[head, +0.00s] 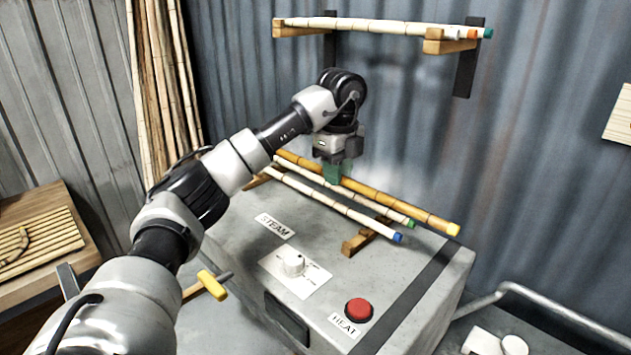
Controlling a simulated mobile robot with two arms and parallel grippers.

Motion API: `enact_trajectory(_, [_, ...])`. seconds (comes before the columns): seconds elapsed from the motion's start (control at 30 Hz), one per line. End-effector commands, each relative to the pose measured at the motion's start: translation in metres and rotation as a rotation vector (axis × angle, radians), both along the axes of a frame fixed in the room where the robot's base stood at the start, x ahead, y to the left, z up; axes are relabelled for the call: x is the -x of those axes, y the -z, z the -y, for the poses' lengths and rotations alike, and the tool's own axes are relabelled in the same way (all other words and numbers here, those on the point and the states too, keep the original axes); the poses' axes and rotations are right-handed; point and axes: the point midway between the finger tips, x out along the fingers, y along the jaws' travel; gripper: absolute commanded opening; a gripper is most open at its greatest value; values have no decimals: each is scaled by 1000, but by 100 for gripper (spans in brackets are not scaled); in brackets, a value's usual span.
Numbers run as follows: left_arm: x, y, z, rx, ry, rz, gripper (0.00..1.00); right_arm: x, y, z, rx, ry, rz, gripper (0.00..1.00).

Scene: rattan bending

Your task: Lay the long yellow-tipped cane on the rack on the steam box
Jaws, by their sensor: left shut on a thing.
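The long yellow-tipped cane (385,197) is a golden-brown pole that slants down to the right, with its yellow end at the right. My left gripper (334,173) points down and is shut on this cane left of its middle, over the steam box (240,243). The wooden rack (352,245) stands on the box top. A blue-tipped pale cane (330,202) and a green-tipped pale cane (383,213) lie across it, in front of the yellow-tipped one. Whether the held cane touches the rack I cannot tell. My right gripper is not in view.
A wall rack (445,46) holds more canes above. Tall canes (160,90) lean at the left wall. A slatted wooden bench (40,245) stands at left.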

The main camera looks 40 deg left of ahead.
Motion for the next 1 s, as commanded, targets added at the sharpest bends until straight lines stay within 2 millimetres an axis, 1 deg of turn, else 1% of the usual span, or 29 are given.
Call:
enact_trajectory(0.07, [0, 2, -4, 1, -6, 0, 0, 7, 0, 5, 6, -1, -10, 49])
enact_trajectory(0.17, [1, 11, -18, 2, -9, -3, 0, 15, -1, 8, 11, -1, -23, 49])
enact_trajectory(0.33, [2, 36, -57, 4, -10, -5, 0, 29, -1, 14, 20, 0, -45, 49])
enact_trajectory(0.4, [2, 46, -73, 3, -9, -5, 0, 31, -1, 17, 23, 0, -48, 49])
enact_trajectory(0.43, [2, 46, -80, 2, -10, -5, 0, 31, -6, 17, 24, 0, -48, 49])
enact_trajectory(0.5, [3, 54, -93, 2, -9, -4, 0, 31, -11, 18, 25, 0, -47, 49])
enact_trajectory(0.6, [3, 61, -107, 1, -7, -3, 0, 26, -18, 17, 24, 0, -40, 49])
enact_trajectory(0.77, [3, 71, -117, 1, -3, -1, 0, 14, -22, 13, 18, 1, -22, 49])
enact_trajectory(1.0, [3, 101, -116, 1, -3, -3, 0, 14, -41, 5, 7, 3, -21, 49])
